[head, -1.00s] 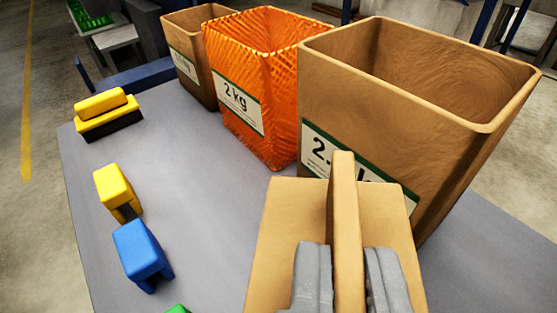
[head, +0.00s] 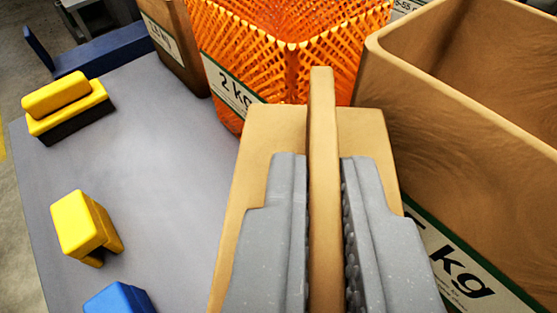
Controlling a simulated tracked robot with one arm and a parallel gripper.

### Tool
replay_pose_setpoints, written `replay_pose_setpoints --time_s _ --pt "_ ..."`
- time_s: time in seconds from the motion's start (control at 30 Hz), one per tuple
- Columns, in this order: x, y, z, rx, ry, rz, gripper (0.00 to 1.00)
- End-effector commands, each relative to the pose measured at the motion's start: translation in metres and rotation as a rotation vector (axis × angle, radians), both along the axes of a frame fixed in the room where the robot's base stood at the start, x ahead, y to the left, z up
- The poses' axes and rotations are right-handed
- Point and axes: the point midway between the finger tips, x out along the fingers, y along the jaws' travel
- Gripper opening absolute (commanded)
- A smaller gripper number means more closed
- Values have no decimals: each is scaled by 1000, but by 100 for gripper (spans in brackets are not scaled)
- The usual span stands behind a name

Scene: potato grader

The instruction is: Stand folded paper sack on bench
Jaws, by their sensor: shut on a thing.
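My gripper (head: 322,200) is shut on the folded paper sack (head: 322,110), a brown piece with an upright ridge pinched between the two grey fingers. Its flat brown panel spreads to both sides behind the fingers. The sack's lower part is hidden by the fingers and the picture's bottom edge. The grey bench (head: 150,150) lies below and to the left. I cannot tell whether the sack touches the bench.
An orange mesh bag (head: 330,55) stands right behind the held sack. A large open brown sack (head: 440,120) is close at right, a smaller brown one (head: 178,50) at back left. A yellow-and-black brush-like block (head: 68,105), a yellow clip-like piece (head: 85,225) and a blue piece (head: 120,300) lie left.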

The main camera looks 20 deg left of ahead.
Motion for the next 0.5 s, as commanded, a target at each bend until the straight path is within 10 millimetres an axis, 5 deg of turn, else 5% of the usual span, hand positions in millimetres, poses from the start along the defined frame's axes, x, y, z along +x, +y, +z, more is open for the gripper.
replay_pose_setpoints --time_s 0.37,0.5 --pt "11 8 -1 2 -2 2 0" --pt "11 8 -18 0 3 1 0"
